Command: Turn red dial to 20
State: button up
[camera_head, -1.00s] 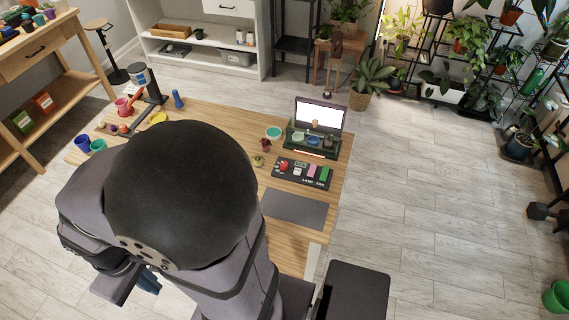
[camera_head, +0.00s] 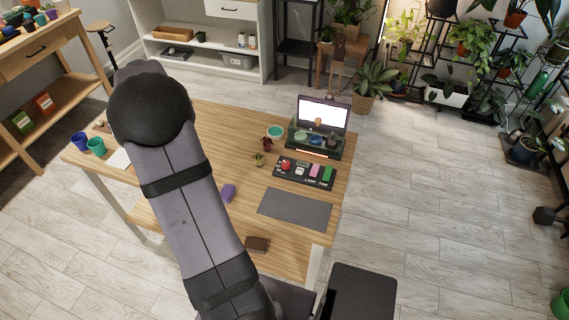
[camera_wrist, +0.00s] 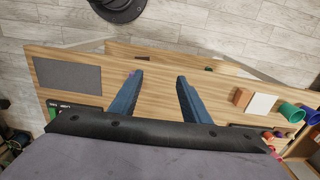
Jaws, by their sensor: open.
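The red dial (camera_head: 286,165) sits at the upper left of a dark control panel (camera_head: 305,173) on the wooden table, beside a pink block and a green block. The number it points to is too small to read. In the wrist view, part of the panel (camera_wrist: 58,103) shows at the left, mostly hidden behind my wrist. My gripper (camera_wrist: 160,80) shows two blue fingers spread apart with nothing between them, over the table. The dial is well off to its side. In the head view my arm hides the gripper.
A grey mat (camera_head: 295,208) lies in front of the panel. A lit screen (camera_head: 322,113) in a green case stands behind it. A purple block (camera_head: 228,192) and brown block (camera_head: 257,244) lie near my arm. Cups (camera_head: 95,146) stand at the left.

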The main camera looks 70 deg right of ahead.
jog(key=s+d+f+m+b, duration=0.1)
jog(key=s+d+f+m, duration=0.1)
jog(key=s+d+m, duration=0.45)
jog(key=s+d+f+m+b, duration=0.1)
jog(key=s+d+f+m, duration=0.15)
jog(key=d, duration=0.75)
jog(key=m+b, duration=0.1)
jog(key=m, duration=0.5)
send_over(286, 163)
notch_tip(286, 163, down, 3)
jog(key=shift+d+f, duration=0.1)
jog(key=shift+f, duration=0.1)
jog(key=shift+f+p, duration=1)
jog(key=shift+f, duration=2.65)
jog(key=shift+c, duration=0.4)
jog(key=c, duration=1)
